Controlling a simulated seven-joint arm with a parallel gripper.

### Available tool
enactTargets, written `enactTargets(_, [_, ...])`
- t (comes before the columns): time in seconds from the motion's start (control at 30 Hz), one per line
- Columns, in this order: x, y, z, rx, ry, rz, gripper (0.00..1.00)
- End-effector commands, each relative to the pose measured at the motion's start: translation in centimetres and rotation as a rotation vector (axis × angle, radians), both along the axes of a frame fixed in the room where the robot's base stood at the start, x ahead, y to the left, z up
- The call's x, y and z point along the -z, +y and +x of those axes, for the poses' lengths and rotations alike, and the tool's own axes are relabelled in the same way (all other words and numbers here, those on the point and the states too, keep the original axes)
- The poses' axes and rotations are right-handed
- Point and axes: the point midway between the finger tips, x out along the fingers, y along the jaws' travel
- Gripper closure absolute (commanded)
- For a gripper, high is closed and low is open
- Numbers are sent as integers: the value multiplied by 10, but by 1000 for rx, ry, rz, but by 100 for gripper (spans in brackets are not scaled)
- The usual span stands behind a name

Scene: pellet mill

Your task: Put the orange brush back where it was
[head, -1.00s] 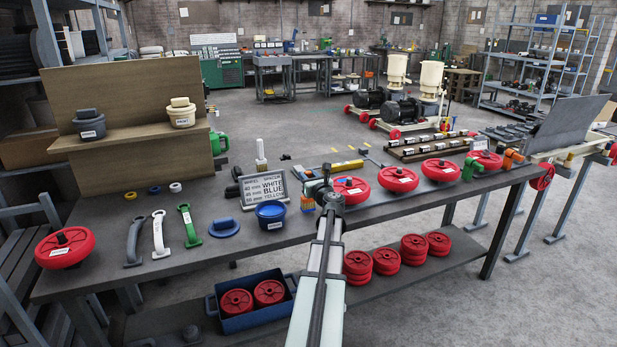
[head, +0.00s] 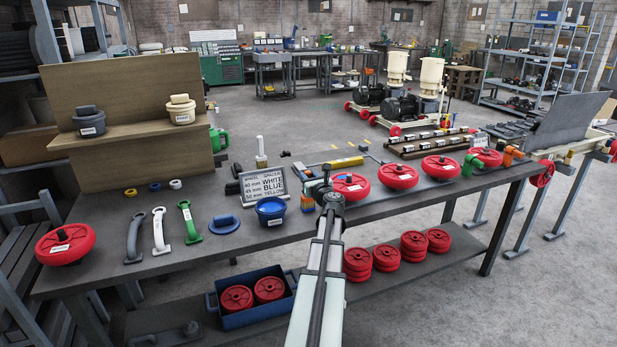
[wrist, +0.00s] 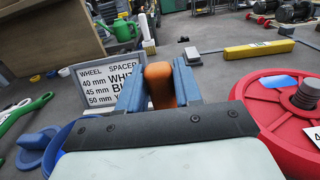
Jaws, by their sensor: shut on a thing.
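The orange brush shows as a rounded orange end (wrist: 158,86) in the wrist view, between the two blue-grey fingers of my gripper (wrist: 170,78). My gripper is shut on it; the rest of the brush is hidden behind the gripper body. In the head view my gripper (head: 325,186) is over the front part of the workbench, between the blue pot and the nearest red wheel.
A wheel spacer sign (head: 263,186) and a blue pot (head: 271,210) stand left of my gripper. A red wheel (head: 351,187) lies close on the right. A yellow bar (head: 346,162) lies behind. Handles and a blue disc (head: 225,223) lie further left on the bench (head: 190,275).

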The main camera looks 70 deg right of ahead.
Motion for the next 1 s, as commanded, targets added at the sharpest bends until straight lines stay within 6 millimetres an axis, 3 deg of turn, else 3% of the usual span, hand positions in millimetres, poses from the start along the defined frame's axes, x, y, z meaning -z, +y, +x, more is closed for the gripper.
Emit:
enactTargets(0.5, [3, 0, 0, 0, 0, 0, 100])
enactTargets(0.53, [3, 0, 0, 0, 0, 0, 65])
enactTargets(0.83, [3, 0, 0, 0, 0, 0, 36])
enactTargets(1.0, [3, 0, 0, 0, 0, 0, 36])
